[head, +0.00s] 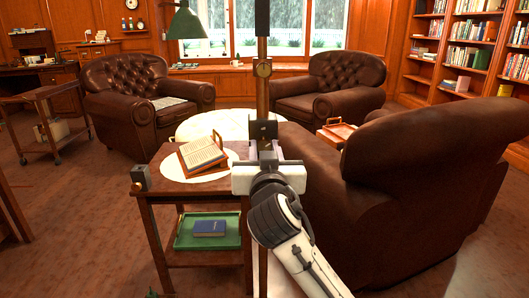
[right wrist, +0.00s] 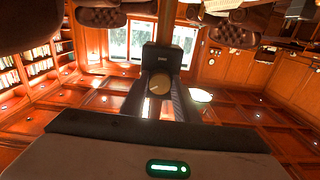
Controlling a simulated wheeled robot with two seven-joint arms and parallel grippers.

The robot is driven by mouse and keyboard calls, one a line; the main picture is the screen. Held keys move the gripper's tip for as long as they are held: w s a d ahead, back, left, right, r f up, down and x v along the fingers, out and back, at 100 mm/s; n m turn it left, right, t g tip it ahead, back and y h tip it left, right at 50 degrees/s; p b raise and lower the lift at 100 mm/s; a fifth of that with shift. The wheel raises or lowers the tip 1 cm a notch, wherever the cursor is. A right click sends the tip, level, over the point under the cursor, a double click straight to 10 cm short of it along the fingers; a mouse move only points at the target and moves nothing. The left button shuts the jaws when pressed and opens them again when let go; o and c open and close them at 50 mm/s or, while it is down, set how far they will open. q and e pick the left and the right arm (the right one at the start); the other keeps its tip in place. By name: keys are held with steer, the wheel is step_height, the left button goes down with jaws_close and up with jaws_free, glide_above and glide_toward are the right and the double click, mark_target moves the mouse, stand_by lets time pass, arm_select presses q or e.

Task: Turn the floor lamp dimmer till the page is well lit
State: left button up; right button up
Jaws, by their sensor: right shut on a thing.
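The floor lamp's pole (head: 262,98) rises in front of me in the head view, and a green shade (head: 187,24) hangs to its left. A dark box (head: 263,129) sits on the pole. The right wrist view shows a dark box (right wrist: 161,56) with a round brass dimmer knob (right wrist: 160,84). My right gripper (head: 267,150) is at the box, its dark fingers (right wrist: 160,92) shut on the knob; the head view hides the knob. An open book (head: 202,152) leans on a wooden stand within a bright pale circle of light. My left gripper is not in view.
The side table (head: 172,189) holds the book and a small grey box (head: 141,177); its lower shelf has a green tray (head: 180,243) with a blue book (head: 209,228). A leather armchair (head: 400,190) stands close on the right.

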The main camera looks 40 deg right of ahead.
steer(key=shift+f+m, duration=0.15)
steer(key=shift+m, duration=0.35)
steer(key=shift+m+b, duration=0.3)
steer(key=shift+m, duration=0.5)
steer(key=m, duration=0.2)
steer(key=shift+m, duration=0.3)
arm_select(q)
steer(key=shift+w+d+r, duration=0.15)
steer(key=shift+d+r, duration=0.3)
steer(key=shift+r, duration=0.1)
arm_select(e)
steer(key=shift+m, duration=0.5)
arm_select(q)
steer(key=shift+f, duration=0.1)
arm_select(e)
steer(key=o, duration=1.1)
steer(key=shift+c, duration=0.2)
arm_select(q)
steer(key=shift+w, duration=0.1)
